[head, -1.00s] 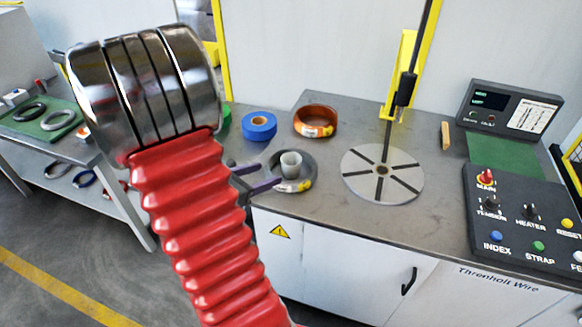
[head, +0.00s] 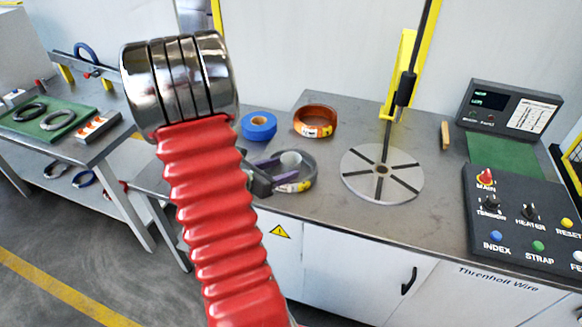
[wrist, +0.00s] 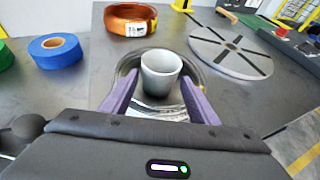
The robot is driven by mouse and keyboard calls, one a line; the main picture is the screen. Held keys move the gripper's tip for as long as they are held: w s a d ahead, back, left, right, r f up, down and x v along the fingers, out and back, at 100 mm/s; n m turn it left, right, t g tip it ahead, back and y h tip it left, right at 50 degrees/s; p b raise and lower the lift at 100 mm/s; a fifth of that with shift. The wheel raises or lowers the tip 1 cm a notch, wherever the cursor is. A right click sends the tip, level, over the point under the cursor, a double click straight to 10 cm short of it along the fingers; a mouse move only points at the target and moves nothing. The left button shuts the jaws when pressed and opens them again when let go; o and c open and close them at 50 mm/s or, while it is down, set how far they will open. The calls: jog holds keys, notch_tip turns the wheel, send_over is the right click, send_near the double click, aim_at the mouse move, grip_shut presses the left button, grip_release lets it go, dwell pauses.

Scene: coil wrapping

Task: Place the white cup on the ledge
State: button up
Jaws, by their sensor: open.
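The white cup (head: 291,158) stands upright within the ring of a dark coil (head: 308,180) on the grey bench, near its left end. In the wrist view the cup (wrist: 160,66) looks pale grey, with its open top facing up. My gripper (wrist: 161,84) is open, with one purple finger on each side of the cup's near side. I cannot tell whether the fingers touch the cup. In the head view my gripper (head: 280,170) partly hides the cup and coil. I cannot tell which surface is the ledge.
A blue tape roll (head: 259,125) and a copper coil (head: 315,121) lie behind the cup. A slotted grey disc (head: 382,174) with a vertical rod is to the right. A control panel (head: 525,215) stands at the far right. Bare bench lies between coil and disc.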

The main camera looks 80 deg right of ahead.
aim_at(285, 168)
jog(key=shift+x, duration=2.65)
jog(key=shift+w+f, duration=0.1)
jog(key=shift+f, duration=0.05)
jog(key=c, duration=0.9)
jog(key=shift+r, duration=5.05)
